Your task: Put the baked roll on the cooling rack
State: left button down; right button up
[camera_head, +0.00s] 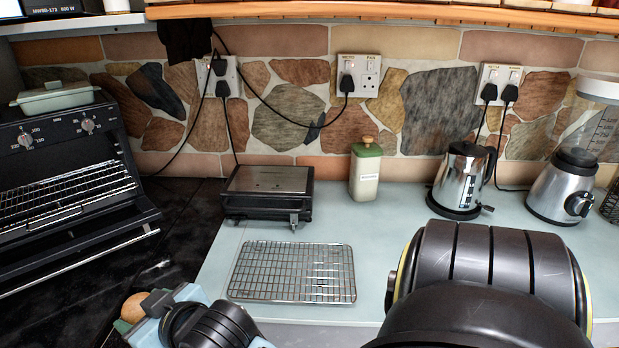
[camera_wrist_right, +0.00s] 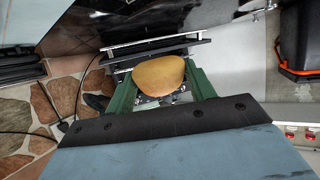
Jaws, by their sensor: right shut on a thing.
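The baked roll (camera_head: 135,306) is a golden-brown, rounded roll at the lower left of the head view. My right gripper (camera_head: 129,316) has its fingers closed around it. In the wrist view the roll (camera_wrist_right: 158,74) sits between the two green fingers of the gripper (camera_wrist_right: 160,84), its top uncovered. The cooling rack (camera_head: 292,272) is a silver wire grid lying flat and empty on the pale counter, to the right of the held roll and apart from it. My left gripper is not in view.
An open toaster oven (camera_head: 70,190) with wire shelves stands at left on a dark surface. A black grill (camera_head: 268,195) stands behind the rack. A canister (camera_head: 365,170), kettle (camera_head: 464,180) and blender (camera_head: 566,185) line the back. My right arm covers the counter's right front.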

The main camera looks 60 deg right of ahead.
aim_at(294, 271)
jog(key=u, duration=0.05)
jog(key=k, duration=0.65)
jog(key=z, duration=0.8)
jog(key=i, duration=0.45)
jog(key=z, duration=0.3)
